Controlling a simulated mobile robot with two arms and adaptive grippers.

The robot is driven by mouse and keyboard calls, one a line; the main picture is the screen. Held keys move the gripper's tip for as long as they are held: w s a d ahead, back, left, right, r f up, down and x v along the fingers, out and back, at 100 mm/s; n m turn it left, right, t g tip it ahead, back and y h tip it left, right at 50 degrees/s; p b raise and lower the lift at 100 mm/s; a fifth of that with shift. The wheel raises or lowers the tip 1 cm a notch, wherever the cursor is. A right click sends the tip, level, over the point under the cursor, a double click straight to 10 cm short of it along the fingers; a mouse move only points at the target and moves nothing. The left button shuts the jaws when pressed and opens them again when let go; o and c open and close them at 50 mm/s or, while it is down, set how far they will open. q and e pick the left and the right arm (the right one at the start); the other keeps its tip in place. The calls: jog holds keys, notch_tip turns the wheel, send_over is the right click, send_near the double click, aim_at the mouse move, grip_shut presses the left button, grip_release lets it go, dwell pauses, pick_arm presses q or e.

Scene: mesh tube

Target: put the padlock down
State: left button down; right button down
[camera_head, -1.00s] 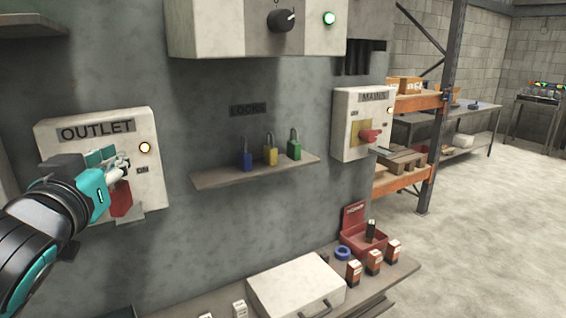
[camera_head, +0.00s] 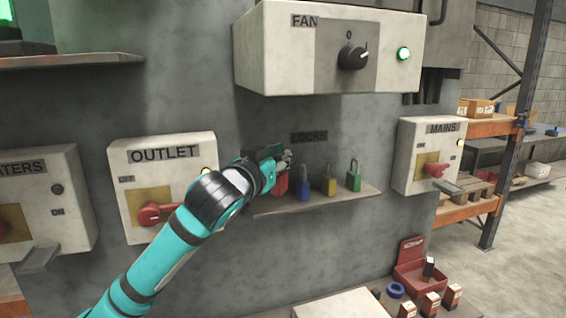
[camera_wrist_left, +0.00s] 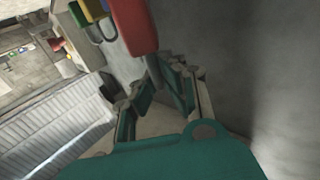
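The red padlock (camera_head: 280,182) is upright at the left end of the wall shelf (camera_head: 320,201), to the left of the blue padlock (camera_head: 304,190). I cannot tell whether its base touches the shelf. My left gripper (camera_head: 281,163) is at its top, with the fingers around the shackle. In the left wrist view the red padlock body (camera_wrist_left: 135,25) is just beyond the fingers of my left gripper (camera_wrist_left: 156,85), which look closed on the shackle. The shackle is mostly hidden. My right gripper is not in view.
A yellow padlock (camera_head: 328,181) and a green padlock (camera_head: 354,177) stand farther right on the shelf. The fan box (camera_head: 300,60) juts out above. The outlet box (camera_head: 190,150) is to the left, the mains box (camera_head: 410,155) to the right.

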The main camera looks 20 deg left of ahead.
pick_arm(q)
jog(key=w+f, duration=0.1)
jog(key=w, duration=0.1)
jog(key=w+a+f+p, duration=0.1)
jog(key=f, duration=0.1)
jog(key=shift+w+f+p, duration=0.3)
jog(key=shift+w, duration=0.05)
jog(key=shift+f, duration=0.1)
jog(key=shift+f, duration=0.1)
jog(key=c, duration=1.5)
grip_release()
